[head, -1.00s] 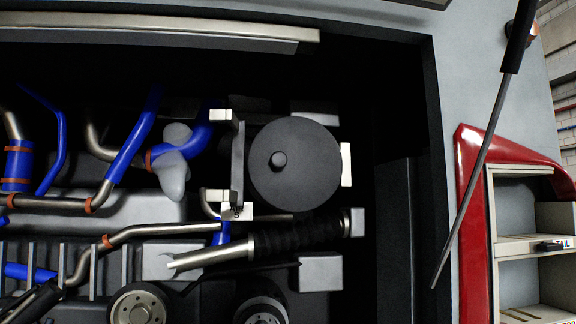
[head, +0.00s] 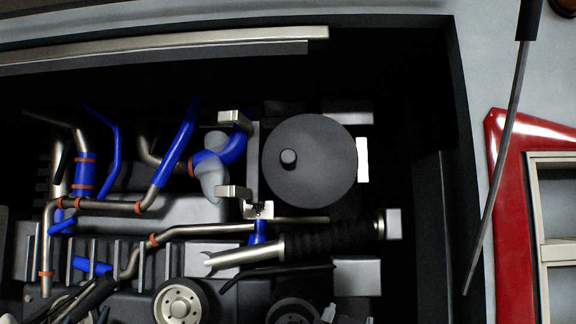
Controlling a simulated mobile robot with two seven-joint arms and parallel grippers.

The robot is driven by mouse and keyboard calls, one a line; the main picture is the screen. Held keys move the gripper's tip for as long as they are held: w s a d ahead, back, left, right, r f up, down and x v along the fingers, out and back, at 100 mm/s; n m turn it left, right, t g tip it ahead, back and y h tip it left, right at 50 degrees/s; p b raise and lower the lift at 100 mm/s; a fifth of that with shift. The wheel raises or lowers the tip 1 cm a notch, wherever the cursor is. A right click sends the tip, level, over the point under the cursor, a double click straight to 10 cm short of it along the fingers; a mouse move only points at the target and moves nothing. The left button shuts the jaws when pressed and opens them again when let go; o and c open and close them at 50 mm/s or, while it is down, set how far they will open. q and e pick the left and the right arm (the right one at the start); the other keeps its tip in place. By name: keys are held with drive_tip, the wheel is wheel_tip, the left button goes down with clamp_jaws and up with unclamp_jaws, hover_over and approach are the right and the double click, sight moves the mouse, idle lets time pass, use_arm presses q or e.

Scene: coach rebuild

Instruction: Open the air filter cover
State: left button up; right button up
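The air filter cover looks to be the dark round disc (head: 325,170) with a short dark knob (head: 288,157) left of its middle. It sits face-on in the engine bay and looks shut. A white tab (head: 362,159) shows at its right edge. A grey upright plate with pale blocks (head: 236,117) stands at its left. Small pale pieces (head: 328,313) at the bottom edge may be tips of my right gripper, well below the disc and apart from it. They are too cut off to tell their state. I do not see my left gripper.
A ribbed black hose with metal ends (head: 325,240) crosses just below the disc. Blue and metal pipes (head: 175,150) fill the left side. A thin strut (head: 500,160) and a red-framed shelf unit (head: 515,210) stand at the right. The bay frame's side (head: 455,110) is an edge.

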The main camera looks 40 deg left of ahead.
use_arm(q)
drive_tip(key=s+a+r+n+y, duration=0.1)
drive_tip(key=s+r+n+y, duration=0.4)
drive_tip(key=r, duration=1)
drive_tip(key=n+y, duration=0.1)
drive_tip(key=n, duration=0.1)
approach(288, 159)
drive_tip(key=w+a, duration=0.1)
drive_tip(key=w, duration=0.1)
drive_tip(key=p+x, duration=0.1)
drive_tip(key=x, duration=0.1)
drive_tip(key=r+p+x, duration=0.1)
drive_tip(key=x, duration=0.2)
drive_tip(key=shift+s, duration=0.25)
drive_tip(key=shift+w+a+r, duration=0.1)
drive_tip(key=shift+w+a, duration=0.2)
drive_tip(key=shift+w, duration=0.25)
drive_tip(key=shift+y, duration=0.3)
clamp_jaws()
